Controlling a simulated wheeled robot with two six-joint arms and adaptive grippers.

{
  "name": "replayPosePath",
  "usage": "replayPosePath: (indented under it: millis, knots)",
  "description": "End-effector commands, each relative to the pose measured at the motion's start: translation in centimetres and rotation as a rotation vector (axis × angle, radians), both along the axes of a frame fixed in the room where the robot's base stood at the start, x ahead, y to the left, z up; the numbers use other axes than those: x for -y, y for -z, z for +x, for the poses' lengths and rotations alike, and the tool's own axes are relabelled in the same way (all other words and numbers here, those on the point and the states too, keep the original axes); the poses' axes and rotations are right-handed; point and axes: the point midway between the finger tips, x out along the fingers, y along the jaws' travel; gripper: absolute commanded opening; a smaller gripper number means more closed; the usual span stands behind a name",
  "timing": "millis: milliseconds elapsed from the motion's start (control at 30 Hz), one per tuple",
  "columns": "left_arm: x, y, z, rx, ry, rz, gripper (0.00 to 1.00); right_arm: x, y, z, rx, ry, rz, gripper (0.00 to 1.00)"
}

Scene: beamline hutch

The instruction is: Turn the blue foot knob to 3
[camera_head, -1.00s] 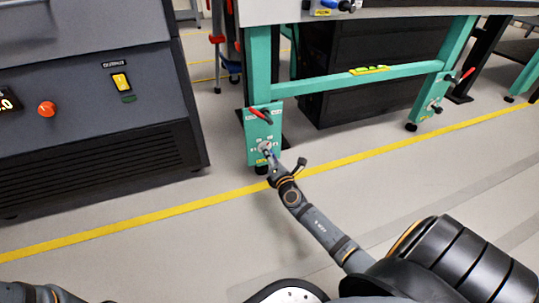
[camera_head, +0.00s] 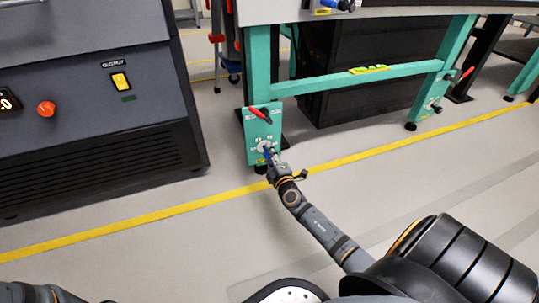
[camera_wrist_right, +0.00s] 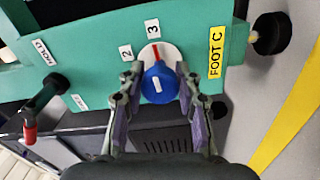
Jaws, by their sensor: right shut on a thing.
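The blue foot knob (camera_wrist_right: 160,82) sits on a white dial on the teal panel (camera_wrist_right: 90,60), marked FOOT C. The labels 2 and 3 show above it. Its red pointer points up at the 3 label (camera_wrist_right: 152,29). My right gripper (camera_wrist_right: 158,76) is shut on the knob, one finger on each side, in the right wrist view. In the head view the knob (camera_head: 268,152) shows at the tip of my right gripper (camera_head: 272,159), low on the near table leg. My left gripper is out of view; only a bit of my left arm shows at the bottom left.
A red-handled lever (camera_head: 260,113) sits above the knob on the same panel; it also shows at the left of the wrist view (camera_wrist_right: 38,105). A black rubber foot (camera_wrist_right: 270,33) is beside the panel. A dark cabinet (camera_head: 95,90) stands to the left. The floor in front is clear.

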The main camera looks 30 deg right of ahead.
Motion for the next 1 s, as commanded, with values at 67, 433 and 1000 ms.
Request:
replayPosePath:
  millis: [67, 433, 1000]
  knots:
    - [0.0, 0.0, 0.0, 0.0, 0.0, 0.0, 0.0, -0.01, 0.17, -0.07, 0.003, 0.0, 0.026, 0.02]
    - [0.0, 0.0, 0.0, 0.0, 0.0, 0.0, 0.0, -0.02, 0.19, -0.07, 0.015, 0.0, 0.077, 0.02]
    - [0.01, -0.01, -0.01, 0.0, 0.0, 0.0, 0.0, -0.01, 0.11, -0.04, 0.017, 0.001, 0.075, 0.57]
